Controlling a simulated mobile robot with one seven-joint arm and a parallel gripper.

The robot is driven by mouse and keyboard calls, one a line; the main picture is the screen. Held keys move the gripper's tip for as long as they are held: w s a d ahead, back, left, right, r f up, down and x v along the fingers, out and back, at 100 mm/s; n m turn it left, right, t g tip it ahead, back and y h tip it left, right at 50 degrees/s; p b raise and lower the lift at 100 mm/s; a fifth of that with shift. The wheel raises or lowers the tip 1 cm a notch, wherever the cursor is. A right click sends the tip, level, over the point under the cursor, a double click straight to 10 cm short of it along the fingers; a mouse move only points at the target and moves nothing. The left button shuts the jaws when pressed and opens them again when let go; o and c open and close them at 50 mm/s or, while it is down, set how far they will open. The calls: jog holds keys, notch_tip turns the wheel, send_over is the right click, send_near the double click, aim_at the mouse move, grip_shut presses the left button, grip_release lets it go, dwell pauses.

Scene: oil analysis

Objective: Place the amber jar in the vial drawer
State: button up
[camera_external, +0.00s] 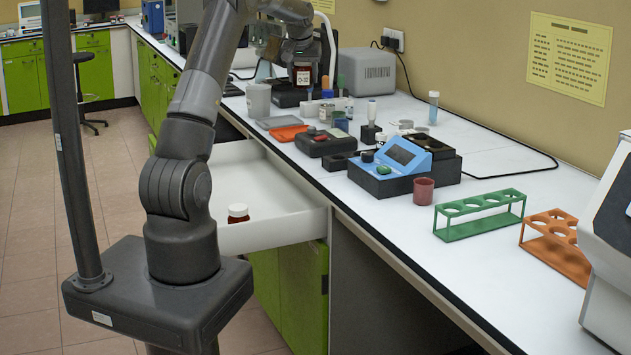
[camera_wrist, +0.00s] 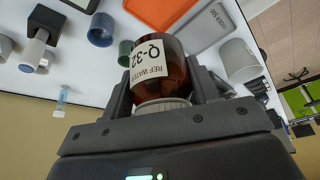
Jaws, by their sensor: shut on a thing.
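The amber jar (camera_wrist: 172,72), with a white label and a white cap, is between the fingers of my gripper (camera_wrist: 163,88) in the wrist view, cap toward the palm. My gripper (camera_external: 299,58) is shut on it. In the external view the jar (camera_external: 303,77) shows small over the far part of the bench, in front of a black device. I cannot tell whether it touches anything beneath. The open white drawer (camera_external: 285,226) sticks out below the bench's front edge. Another dark red-brown jar with a white cap (camera_external: 238,213) stands inside it.
A grey cup (camera_external: 258,101), an orange tray (camera_external: 288,133) and a grey plate (camera_external: 277,121) lie near the held jar. A black device (camera_external: 325,142), a blue analyser (camera_external: 404,155) and a green rack (camera_external: 480,214) are nearer along the bench. Much of the drawer floor looks clear.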

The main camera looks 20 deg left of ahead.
jog(key=s+a+n+y, duration=0.1)
jog(key=s+a+n, duration=0.15)
jog(key=a, duration=0.75)
jog(key=s+a+n, duration=0.2)
jog(key=s+a, duration=0.1)
jog(key=a, duration=0.8)
notch_tip(320, 180, down, 22)
jog(key=shift+m, duration=0.25)
jog(key=a+f, duration=0.2)
jog(key=a, duration=0.1)
jog(key=a+f, duration=0.3)
jog(key=a, duration=0.1)
jog(key=w+a+f, duration=0.1)
jog(key=a+f, duration=0.1)
jog(key=a, duration=0.2)
jog(key=shift+a+f, duration=0.1)
jog(key=shift+f, duration=2.05)
jog(key=shift+f, duration=0.1)
jog(key=o, duration=1.1)
jog(key=shift+s, duration=0.1)
